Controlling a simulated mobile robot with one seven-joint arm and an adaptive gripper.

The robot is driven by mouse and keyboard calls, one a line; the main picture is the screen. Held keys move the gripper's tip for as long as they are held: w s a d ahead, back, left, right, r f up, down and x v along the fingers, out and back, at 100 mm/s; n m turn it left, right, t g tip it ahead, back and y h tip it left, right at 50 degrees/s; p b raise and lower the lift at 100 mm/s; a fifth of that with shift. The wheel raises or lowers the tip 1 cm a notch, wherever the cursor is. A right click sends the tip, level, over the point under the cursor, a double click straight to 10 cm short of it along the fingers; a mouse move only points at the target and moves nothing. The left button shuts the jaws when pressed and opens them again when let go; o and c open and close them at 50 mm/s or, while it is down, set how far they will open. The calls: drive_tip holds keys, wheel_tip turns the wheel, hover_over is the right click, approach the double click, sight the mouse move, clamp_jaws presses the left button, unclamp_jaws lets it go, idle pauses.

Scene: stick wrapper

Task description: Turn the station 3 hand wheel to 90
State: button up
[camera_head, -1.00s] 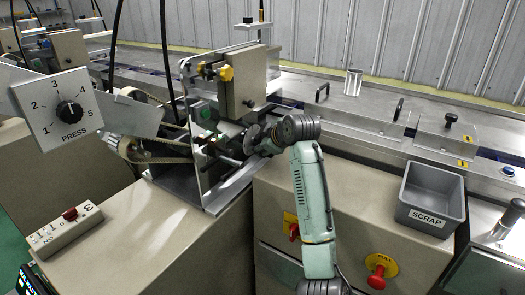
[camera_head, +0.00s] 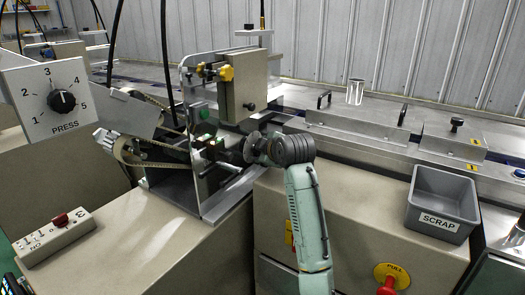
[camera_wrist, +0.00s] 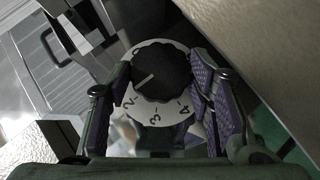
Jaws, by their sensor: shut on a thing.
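A black hand wheel (camera_wrist: 163,72) with a scalloped edge and a white pointer line sits on a pale round dial (camera_wrist: 150,119) in the wrist view. The figures 2, 3 and 4 show on the dial; others are hidden or hard to read. The pointer line runs toward the lower left, roughly toward the dial's left side. My gripper (camera_wrist: 161,88) has its purple-padded fingers on both sides of the wheel, shut on it. In the head view my gripper (camera_head: 252,148) is at the right side of the machine, and its wrist hides the wheel's face.
A PRESS knob (camera_head: 62,102) on a white panel stands at the left. A switch box (camera_head: 55,236) marked 3 lies on the front cabinet. A grey SCRAP bin (camera_head: 440,204) and a red PULL knob (camera_head: 390,280) are at right. A metal can (camera_head: 355,92) stands behind.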

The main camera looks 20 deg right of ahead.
drive_tip(key=o, duration=1.1)
drive_tip(key=shift+o, duration=0.2)
drive_tip(key=shift+r, duration=0.1)
